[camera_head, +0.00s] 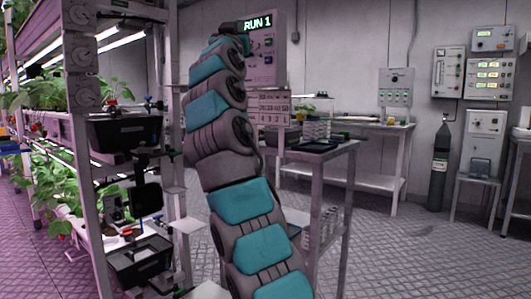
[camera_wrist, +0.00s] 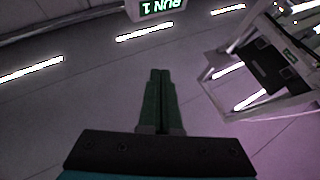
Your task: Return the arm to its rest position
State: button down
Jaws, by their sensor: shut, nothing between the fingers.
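My arm (camera_head: 226,150) rises through the middle of the head view, grey with teal panels, and bends up toward the panel marked RUN 1. My gripper (camera_wrist: 160,72) shows in the wrist view with its two dark green fingers together and nothing between them. In the head view the arm's far end is near the top, in front of the RUN 1 panel (camera_head: 266,55), and the fingers cannot be made out there. In the wrist view the RUN 1 sign (camera_wrist: 160,6) appears upside down at the top edge, beyond the fingertips.
A plant rack (camera_head: 82,150) with berry plants and black bins stands at the left. A small cart (camera_head: 325,150) is just right of my arm. A wall bench (camera_head: 385,128), a gas cylinder (camera_head: 439,165) and wall instruments are farther back. Floor at the right is open.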

jog(key=w+d+f+n+g+h+p, duration=0.1)
jog(key=w+d+f+g, duration=0.35)
jog(key=f, duration=0.25)
jog(key=w+d+f+n+g, duration=0.1)
jog(key=w+d+f+g, duration=0.2)
jog(key=d+f, duration=0.3)
jog(key=s+d+f+m+g+p, duration=0.1)
jog(key=s+d+f+g, duration=0.4)
jog(key=f, duration=0.5)
jog(key=s+d+f+g, duration=0.3)
jog(key=s+d+f, duration=0.35)
jog(key=f, duration=0.45)
jog(key=s+d+f+g+y+p, duration=0.1)
jog(key=s+d+f+g, duration=0.15)
jog(key=s+f, duration=0.7)
jog(key=s+d+f+g, duration=0.1)
jog(key=s+f+g, duration=0.2)
jog(key=s+f, duration=0.65)
jog(key=s+a+f+g+y, duration=0.1)
jog(key=s+f+g, duration=0.1)
jog(key=s, duration=0.7)
jog(key=s+a+f+g+y, duration=0.1)
jog(key=s+f, duration=0.4)
jog(key=s, duration=0.4)
jog(key=s+a+f+g+y+p, duration=0.1)
jog(key=s+f, duration=0.3)
jog(key=s, duration=0.4)
jog(key=shift+s+a+f+g, duration=0.2)
jog(key=shift+s+a+g, duration=0.3)
jog(key=shift+g, duration=0.3)
